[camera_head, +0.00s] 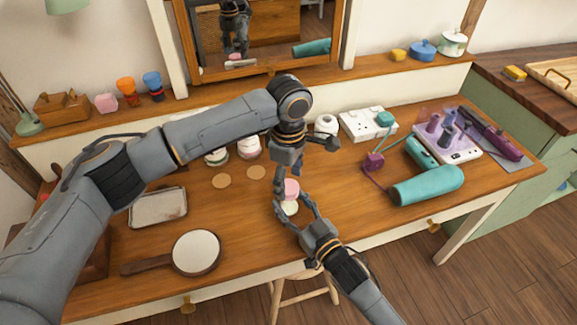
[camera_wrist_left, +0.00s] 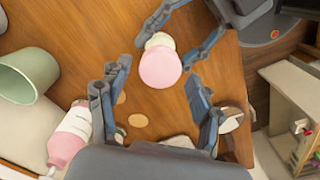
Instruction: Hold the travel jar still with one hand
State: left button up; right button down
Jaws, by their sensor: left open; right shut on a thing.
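The travel jar, with a pink lid (camera_head: 291,187) and a pale body (camera_head: 290,208), stands near the middle of the wooden desk (camera_head: 345,215). My right gripper (camera_head: 292,199) is shut on its pale lower part, with a finger on each side. In the left wrist view the jar (camera_wrist_left: 160,67) shows between the right gripper's fingers, its pink lid facing the camera. My left gripper (camera_head: 306,165) is open and empty, just above and behind the jar, its fingers pointing down toward the lid. I cannot tell whether the left fingers touch the lid.
Left of the jar lie two tan discs (camera_head: 221,181), a tray (camera_head: 132,211) and a round hand mirror (camera_head: 195,252). Several small jars (camera_head: 248,148) stand behind. Bare desk lies right of the jar.

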pick_arm(q)
jog(key=shift+f, duration=0.6)
